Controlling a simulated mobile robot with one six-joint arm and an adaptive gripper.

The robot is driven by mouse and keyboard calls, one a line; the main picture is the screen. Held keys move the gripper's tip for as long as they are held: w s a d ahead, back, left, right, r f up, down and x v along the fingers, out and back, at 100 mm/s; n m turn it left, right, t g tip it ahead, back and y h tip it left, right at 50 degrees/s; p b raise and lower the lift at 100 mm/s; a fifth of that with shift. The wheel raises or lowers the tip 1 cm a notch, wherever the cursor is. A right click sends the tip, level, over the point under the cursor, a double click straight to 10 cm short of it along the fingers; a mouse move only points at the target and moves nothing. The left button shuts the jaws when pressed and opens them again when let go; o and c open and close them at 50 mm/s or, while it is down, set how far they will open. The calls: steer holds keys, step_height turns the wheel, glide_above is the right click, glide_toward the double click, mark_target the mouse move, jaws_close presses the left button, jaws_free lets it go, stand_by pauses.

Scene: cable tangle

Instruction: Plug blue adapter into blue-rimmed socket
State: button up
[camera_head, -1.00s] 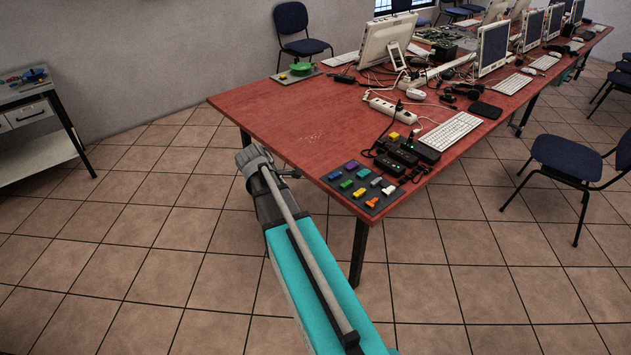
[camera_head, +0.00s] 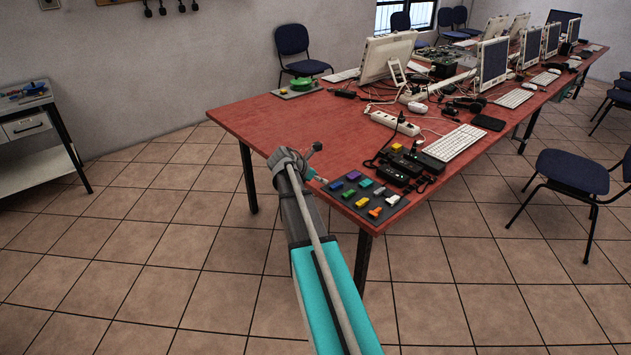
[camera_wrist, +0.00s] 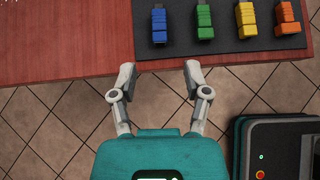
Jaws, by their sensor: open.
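The blue adapter (camera_wrist: 159,25) lies at the left end of a row of coloured adapters on a dark mat in the wrist view. It also shows at the mat's near left corner in the head view (camera_head: 336,185). My gripper (camera_wrist: 160,75) is open and empty. Its two fingers point toward the blue adapter, near the table's edge, apart from it and roughly in line with it. In the head view my gripper is mostly hidden behind my arm. I cannot make out a blue-rimmed socket in either view.
Green (camera_wrist: 204,20), yellow (camera_wrist: 246,19) and orange (camera_wrist: 286,17) adapters lie right of the blue one. Black power bricks (camera_head: 402,170), a white power strip (camera_head: 395,123), cables and a keyboard (camera_head: 455,143) crowd the table beyond. The red tabletop (camera_head: 270,120) is clear at left.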

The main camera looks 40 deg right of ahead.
mark_target(336, 185)
steer(key=shift+d+f, duration=0.1)
steer(key=shift+f, duration=0.05)
steer(key=shift+b+x, duration=1.7)
steer(key=shift+x, duration=0.6)
steer(key=shift+b+x, duration=1.25)
steer(key=shift+x, duration=0.75)
jaws_close()
